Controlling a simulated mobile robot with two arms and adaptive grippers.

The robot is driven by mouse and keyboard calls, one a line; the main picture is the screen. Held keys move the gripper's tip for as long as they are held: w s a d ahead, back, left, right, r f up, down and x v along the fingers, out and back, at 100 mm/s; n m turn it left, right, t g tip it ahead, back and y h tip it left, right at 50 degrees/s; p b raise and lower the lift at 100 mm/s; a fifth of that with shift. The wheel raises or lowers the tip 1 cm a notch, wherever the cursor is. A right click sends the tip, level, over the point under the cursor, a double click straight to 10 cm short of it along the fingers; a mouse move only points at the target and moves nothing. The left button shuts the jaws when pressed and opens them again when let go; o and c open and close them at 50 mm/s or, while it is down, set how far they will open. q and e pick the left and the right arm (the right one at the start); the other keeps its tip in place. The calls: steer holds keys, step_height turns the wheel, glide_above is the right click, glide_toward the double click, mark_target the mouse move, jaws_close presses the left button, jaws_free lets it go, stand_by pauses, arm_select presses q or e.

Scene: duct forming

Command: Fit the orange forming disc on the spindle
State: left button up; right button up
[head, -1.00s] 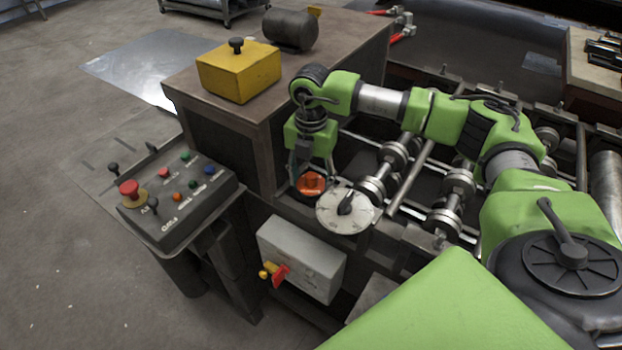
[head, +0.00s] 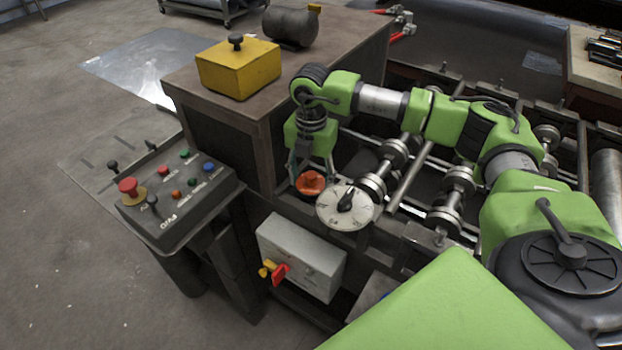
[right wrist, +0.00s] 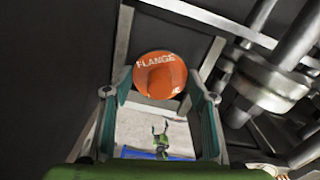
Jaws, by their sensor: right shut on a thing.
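The orange forming disc (head: 311,183) is at the end of my right arm in the head view, low beside the wooden bench. In the right wrist view the disc (right wrist: 160,76) bears the word FLANGE and has a raised round middle. My right gripper (head: 312,178) points down and is shut on the disc; its fingers (right wrist: 160,97) stand at both sides of it in the wrist view. I cannot pick out the spindle with certainty; the area under the disc is hidden. My left gripper is not in view.
A white dial (head: 345,207) is just right of the disc. Steel rollers on shafts (head: 458,193) lie farther right. A grey switch box (head: 300,258) is below, a button panel (head: 178,195) at left, and a yellow box (head: 238,70) on the wooden bench (head: 335,62).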

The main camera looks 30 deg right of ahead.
steer(key=shift+s+f, duration=0.3)
steer(key=shift+f, duration=0.15)
steer(key=shift+w+r+p, duration=0.1)
steer(key=shift+r+p, duration=0.2)
steer(key=shift+r, duration=0.1)
steer(key=shift+r, duration=0.1)
steer(key=shift+r+p, duration=0.3)
steer(key=shift+r, duration=0.25)
steer(key=shift+w, duration=0.15)
steer(key=shift+f+b, duration=0.55)
steer(key=shift+f, duration=0.05)
stand_by(0.7)
steer(key=shift+f, duration=0.25)
